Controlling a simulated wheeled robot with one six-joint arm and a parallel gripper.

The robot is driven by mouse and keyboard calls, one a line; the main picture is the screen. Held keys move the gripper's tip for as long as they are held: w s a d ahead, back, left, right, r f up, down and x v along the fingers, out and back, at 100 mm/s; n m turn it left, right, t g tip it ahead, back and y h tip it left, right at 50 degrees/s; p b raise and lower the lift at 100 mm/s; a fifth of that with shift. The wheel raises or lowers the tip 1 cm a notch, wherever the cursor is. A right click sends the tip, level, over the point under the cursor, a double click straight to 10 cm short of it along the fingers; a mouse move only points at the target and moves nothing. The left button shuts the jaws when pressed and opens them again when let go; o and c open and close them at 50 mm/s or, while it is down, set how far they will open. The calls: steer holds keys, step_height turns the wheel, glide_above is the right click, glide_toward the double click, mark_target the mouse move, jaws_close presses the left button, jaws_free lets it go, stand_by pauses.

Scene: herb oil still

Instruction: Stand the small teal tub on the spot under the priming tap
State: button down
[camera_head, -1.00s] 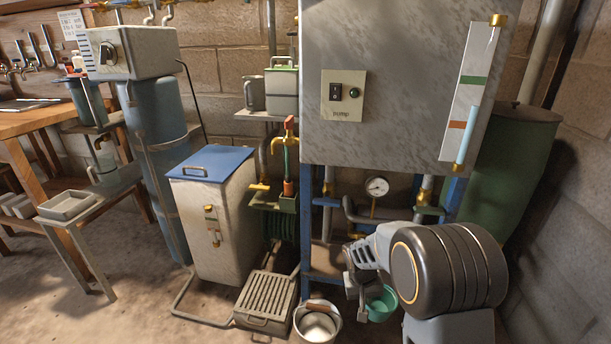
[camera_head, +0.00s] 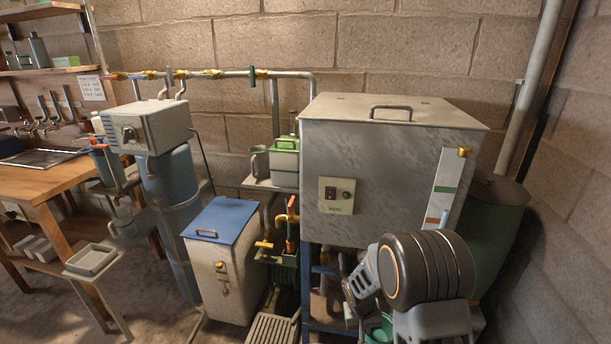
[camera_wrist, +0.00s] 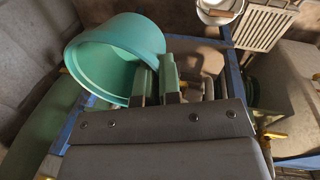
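The small teal tub (camera_wrist: 105,55) fills the upper left of the wrist view, tilted in that picture. Its near wall runs in between the two fingers of my gripper (camera_wrist: 157,82), which look closed on it. In the head view the tub (camera_head: 381,329) shows only in part below my gripper, at the bottom edge, in front of the metal tank's stand. A brass tap with a red handle (camera_head: 291,212) stands left of the tank. I cannot tell for sure that it is the priming tap, and no marked spot can be made out under it.
The grey tank (camera_head: 400,130) stands behind my arm, with a green barrel (camera_head: 497,235) to its right. A blue-lidded chest (camera_head: 220,265) and a slatted grate (camera_head: 271,328) are to the left. A pale bucket (camera_wrist: 218,12) shows in the wrist view.

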steer(key=r+p, duration=0.7)
steer(key=shift+s, duration=0.35)
